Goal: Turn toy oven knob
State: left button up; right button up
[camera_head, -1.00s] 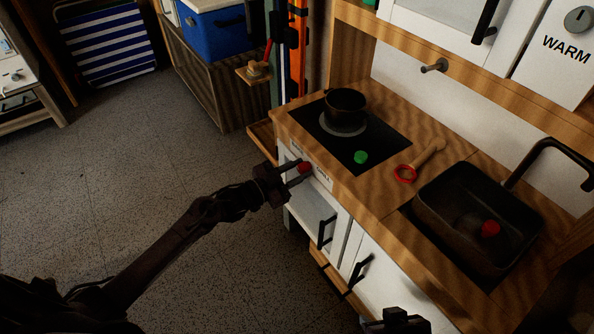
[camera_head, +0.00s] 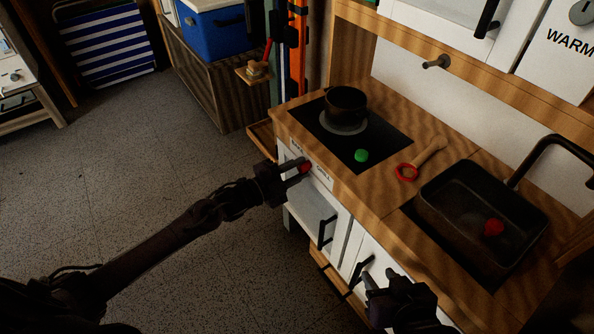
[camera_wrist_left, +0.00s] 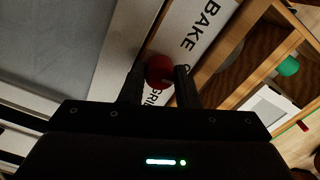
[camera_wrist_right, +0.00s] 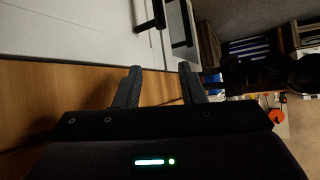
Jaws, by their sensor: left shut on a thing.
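The red knob (camera_head: 305,168) sits on the white front panel of the toy oven (camera_head: 318,219), below the counter edge. It also shows in the left wrist view (camera_wrist_left: 160,72), between my fingers, beside the words BAKE and GRILL. My left gripper (camera_head: 297,171) is shut on the knob, one finger on each side; it also shows in the left wrist view (camera_wrist_left: 160,85). My right gripper (camera_head: 382,279) is in front of the lower cabinet doors, with its fingers apart and nothing between them; it also shows in the right wrist view (camera_wrist_right: 160,85).
A black pot (camera_head: 346,103) stands on the hob, with a green round thing (camera_head: 361,155) near it. A wooden-handled tool with a red ring (camera_head: 405,172) lies on the counter. The sink (camera_head: 475,235) holds a red object (camera_head: 493,227). Black door handles (camera_head: 360,270) stick out below.

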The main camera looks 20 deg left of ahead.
pick_arm(q)
jog(key=shift+f+m, duration=0.1)
jog(key=shift+m, duration=0.7)
pick_arm(e)
jog(key=shift+w+a+r+t, duration=0.2)
jog(key=shift+w+r+t, duration=0.3)
jog(key=shift+w+r, duration=0.45)
jog(key=shift+s+r, duration=0.1)
jog(key=shift+s, duration=0.05)
pick_arm(q)
jog(key=o, duration=1)
jog(key=shift+s+a, duration=0.15)
jog(key=p+v, duration=0.1)
jog(key=v, duration=0.6)
jog(key=shift+s+a, duration=0.15)
jog(key=shift+s, duration=0.05)
pick_arm(e)
jog(key=s+d+f+g+h, duration=0.1)
jog(key=s+d+f+g, duration=0.1)
jog(key=s+f+g, duration=0.3)
notch_tip(320, 180, down, 3)
jog(key=s, duration=0.3)
jog(key=shift+d+h, duration=0.15)
jog(key=shift+h, duration=0.15)
